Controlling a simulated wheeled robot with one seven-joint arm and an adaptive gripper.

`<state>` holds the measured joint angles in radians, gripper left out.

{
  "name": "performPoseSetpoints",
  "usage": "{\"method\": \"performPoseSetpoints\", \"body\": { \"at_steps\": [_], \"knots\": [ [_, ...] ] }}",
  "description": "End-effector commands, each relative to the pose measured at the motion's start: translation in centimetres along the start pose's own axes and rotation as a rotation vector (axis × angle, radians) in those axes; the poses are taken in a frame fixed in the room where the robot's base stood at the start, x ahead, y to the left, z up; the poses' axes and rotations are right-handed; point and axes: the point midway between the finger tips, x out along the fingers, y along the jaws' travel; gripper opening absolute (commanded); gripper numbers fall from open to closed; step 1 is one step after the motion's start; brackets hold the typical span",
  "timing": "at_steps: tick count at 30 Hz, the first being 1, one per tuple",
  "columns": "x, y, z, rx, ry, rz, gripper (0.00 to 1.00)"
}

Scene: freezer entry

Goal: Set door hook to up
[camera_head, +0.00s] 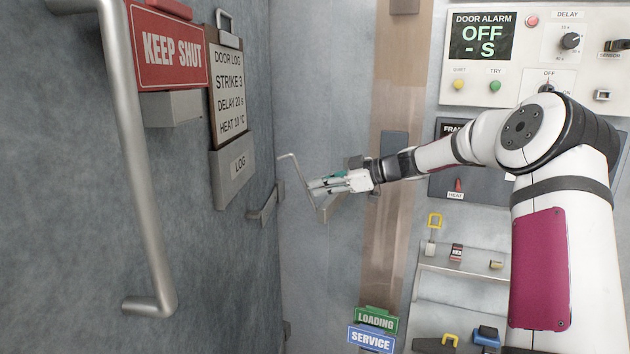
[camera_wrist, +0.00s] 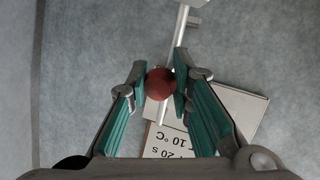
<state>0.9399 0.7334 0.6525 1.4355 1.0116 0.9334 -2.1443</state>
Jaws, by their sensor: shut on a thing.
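The door hook (camera_head: 299,170) is a thin bent metal rod between the grey door and the frame. In the head view it slants from its bent top at upper left down to my fingers. My gripper (camera_head: 312,187) reaches in from the right and is shut on the hook. In the wrist view my gripper (camera_wrist: 161,76) has its green-padded fingers on both sides of a round red knob (camera_wrist: 160,84). The hook's rod (camera_wrist: 181,38) runs past the knob there. In the head view my fingers hide the knob.
A long door handle (camera_head: 137,160), a KEEP SHUT sign (camera_head: 171,48) and a LOG holder (camera_head: 233,172) are on the door at left. A bracket (camera_head: 264,205) sits near the door's edge. Right are the alarm panel (camera_head: 470,88) and a shelf (camera_head: 450,268).

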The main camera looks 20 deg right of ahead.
Motion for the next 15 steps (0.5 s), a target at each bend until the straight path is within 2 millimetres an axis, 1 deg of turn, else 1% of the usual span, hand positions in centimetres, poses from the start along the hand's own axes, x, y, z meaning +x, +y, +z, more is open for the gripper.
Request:
{"method": "performPoseSetpoints", "body": {
  "at_steps": [1,4,9,15],
  "knots": [
    [-0.63,0.15,0.43,0.017,0.029,0.011,0.0],
    [-0.94,0.21,0.74,0.032,0.084,0.019,0.0],
    [-1.26,0.26,1.13,0.05,0.15,0.028,0.0],
    [-1.39,0.31,1.36,0.06,0.188,0.034,0.0]
  ]
}}
